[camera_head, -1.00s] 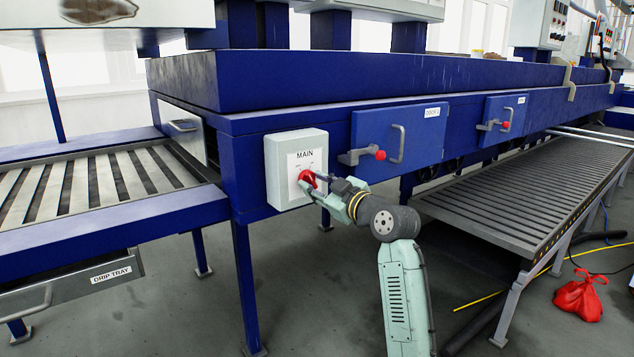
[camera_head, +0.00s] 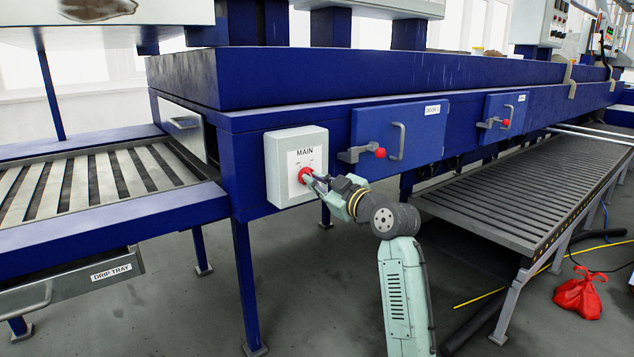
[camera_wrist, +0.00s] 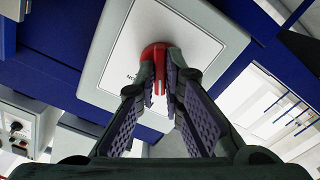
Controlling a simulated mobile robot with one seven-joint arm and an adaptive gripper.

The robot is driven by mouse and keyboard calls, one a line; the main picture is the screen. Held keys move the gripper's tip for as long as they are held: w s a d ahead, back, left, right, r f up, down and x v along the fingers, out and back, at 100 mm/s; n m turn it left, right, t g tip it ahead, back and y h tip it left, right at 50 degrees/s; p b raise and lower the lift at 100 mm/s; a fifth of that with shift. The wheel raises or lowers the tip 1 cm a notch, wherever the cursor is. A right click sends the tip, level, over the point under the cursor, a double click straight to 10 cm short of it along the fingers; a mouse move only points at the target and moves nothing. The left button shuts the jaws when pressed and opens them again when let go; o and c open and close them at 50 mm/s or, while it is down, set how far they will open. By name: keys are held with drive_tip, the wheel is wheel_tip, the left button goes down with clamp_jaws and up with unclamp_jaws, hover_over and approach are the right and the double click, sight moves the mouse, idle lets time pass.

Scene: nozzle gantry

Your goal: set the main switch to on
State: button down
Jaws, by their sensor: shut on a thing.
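The main switch is a red rotary knob (camera_head: 305,175) on a light grey box (camera_head: 278,165) labelled MAIN, fixed to the blue frame. Small position marks stand above the knob; they are too small to read. My gripper (camera_head: 314,180) is at the knob. In the wrist view my gripper's two fingers (camera_wrist: 160,85) close on either side of the knob's red handle (camera_wrist: 155,58), with their tips against it. The fingers hide part of the handle, so I cannot tell which mark it points to.
To the right of the box are blue doors (camera_head: 425,135) with handles and red-knobbed latches. A slatted rack (camera_head: 510,190) stands at the right, a slatted bed (camera_head: 100,185) at the left. A drip tray (camera_head: 75,280) sits below the bed. A red bag (camera_head: 580,297) lies on the floor.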

drive_tip(key=shift+m, duration=0.3)
drive_tip(key=m+p, duration=0.5)
drive_tip(key=m, duration=0.6)
drive_tip(key=shift+r, duration=0.1)
drive_tip(key=shift+m, duration=0.3)
idle(0.4)
drive_tip(key=c, duration=1.7)
unclamp_jaws()
drive_tip(key=v, duration=1.2)
